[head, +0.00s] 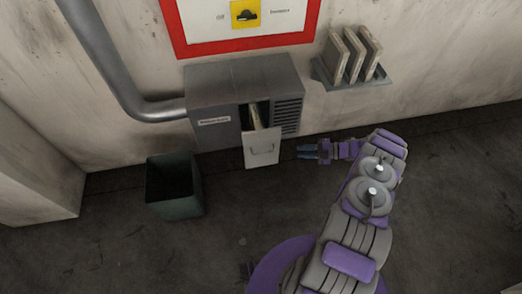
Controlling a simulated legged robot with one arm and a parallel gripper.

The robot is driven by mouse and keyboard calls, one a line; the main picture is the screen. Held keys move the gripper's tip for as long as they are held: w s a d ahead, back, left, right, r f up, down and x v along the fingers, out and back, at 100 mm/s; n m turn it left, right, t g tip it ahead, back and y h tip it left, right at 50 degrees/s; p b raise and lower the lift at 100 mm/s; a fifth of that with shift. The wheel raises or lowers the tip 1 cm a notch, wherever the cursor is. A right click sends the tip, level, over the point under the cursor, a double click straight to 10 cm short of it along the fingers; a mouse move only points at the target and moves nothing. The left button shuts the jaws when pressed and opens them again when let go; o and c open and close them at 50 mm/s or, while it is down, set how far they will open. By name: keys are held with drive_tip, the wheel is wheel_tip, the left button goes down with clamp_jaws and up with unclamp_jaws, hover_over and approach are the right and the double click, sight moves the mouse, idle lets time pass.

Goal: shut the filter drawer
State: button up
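The filter drawer (262,149) sticks out of the front of a grey wall unit (215,88). Its pale front panel has a small handle, and a light-coloured filter (256,117) shows inside the drawer. My gripper (302,152) is just to the right of the drawer front, pointing left towards it. A small gap of floor shows between the fingertips and the drawer panel. The fingers are too small to tell whether they are open or shut.
A dark green bin (174,184) stands on the floor left of the drawer. A wall rack (350,80) with several pale panels is at the upper right. A grey pipe (103,55) enters the unit from the left. The floor on the right is clear.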

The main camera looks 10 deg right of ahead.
sight(264, 152)
drive_tip(key=b+x, duration=0.3)
drive_tip(key=x, duration=1.4)
drive_tip(key=shift+w+b, duration=0.1)
drive_tip(key=shift+b, duration=0.25)
clamp_jaws()
drive_tip(key=shift+f, duration=0.1)
